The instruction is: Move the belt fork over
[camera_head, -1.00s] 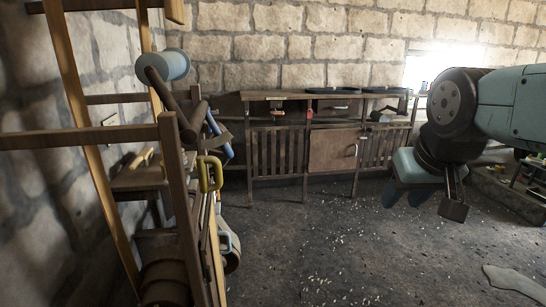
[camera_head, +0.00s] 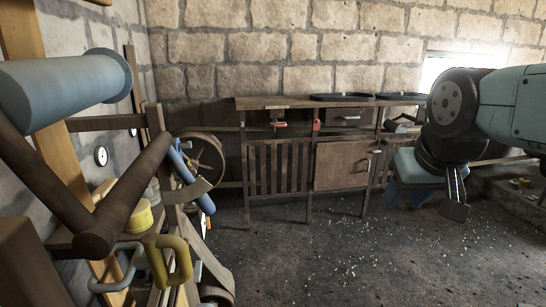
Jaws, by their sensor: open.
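The belt drive stands at the left, a wooden frame (camera_head: 158,125) with rods and handles. A yellow U-shaped handle (camera_head: 168,262) and a grey-blue U-shaped handle (camera_head: 117,274) hang low on it. A slanted blue bar (camera_head: 192,178) is on its right side. I cannot tell which of these parts is the belt fork. A tan curved strip (camera_head: 215,272), perhaps the belt, shows low beside the frame. A spoked wheel (camera_head: 205,155) is behind. My gripper (camera_head: 453,196) is at the right, open and empty, well apart from the drive.
A large light-blue cylinder (camera_head: 62,88) and dark wooden rods (camera_head: 122,195) are close at the left. A wooden bench cabinet (camera_head: 342,165) stands along the stone back wall. The floor (camera_head: 330,255) between drive and arm is clear.

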